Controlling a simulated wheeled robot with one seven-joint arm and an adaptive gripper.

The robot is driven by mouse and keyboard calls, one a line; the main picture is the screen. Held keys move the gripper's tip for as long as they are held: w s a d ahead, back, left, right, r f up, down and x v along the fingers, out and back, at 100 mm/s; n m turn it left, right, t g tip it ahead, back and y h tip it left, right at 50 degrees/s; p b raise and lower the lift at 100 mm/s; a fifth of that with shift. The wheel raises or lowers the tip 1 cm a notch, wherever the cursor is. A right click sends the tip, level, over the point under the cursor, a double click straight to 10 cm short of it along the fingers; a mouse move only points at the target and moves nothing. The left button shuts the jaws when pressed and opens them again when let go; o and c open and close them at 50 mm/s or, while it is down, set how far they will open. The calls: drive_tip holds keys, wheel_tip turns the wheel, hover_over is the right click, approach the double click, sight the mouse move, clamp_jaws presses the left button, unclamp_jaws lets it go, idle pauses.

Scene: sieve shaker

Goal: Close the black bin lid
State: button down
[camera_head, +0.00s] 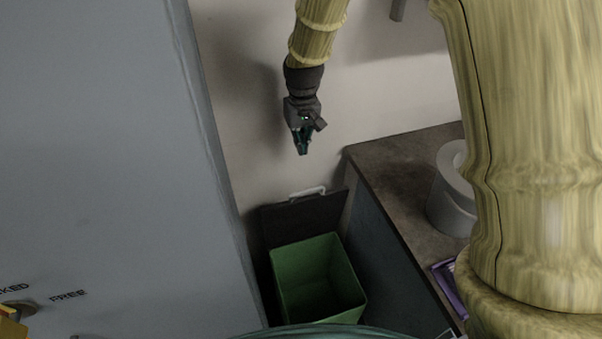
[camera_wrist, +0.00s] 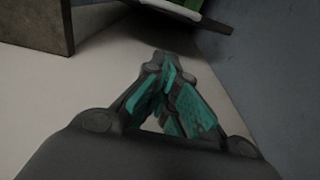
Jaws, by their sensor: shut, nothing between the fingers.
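The black bin lid (camera_head: 298,214) stands open and roughly upright against the wall behind the bin, with a white handle (camera_head: 308,192) on its top edge. The bin's green inside (camera_head: 312,272) faces up and looks empty, its bottom in shadow. My gripper (camera_head: 303,152) points down above the lid and handle, apart from them. In the wrist view its teal-padded fingers (camera_wrist: 172,92) are shut with nothing between them. A green bit of the bin (camera_wrist: 194,4) shows at the top of the wrist view, beside a dark edge that looks like the lid.
A grey-blue panel (camera_head: 95,150) rises close on the left. A counter (camera_head: 395,165) stands right of the bin, bearing a grey cylindrical object (camera_head: 447,205) and a purple item (camera_head: 449,285). The bin sits in the narrow gap between. A pale wall is behind.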

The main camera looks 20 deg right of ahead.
wheel_tip(320, 180, down, 10)
drive_tip(key=s+p, duration=0.2)
drive_tip(key=shift+s+f+p, duration=0.2)
drive_tip(key=shift+p, duration=0.15)
idle(0.5)
drive_tip(key=shift+s, duration=0.1)
idle(0.3)
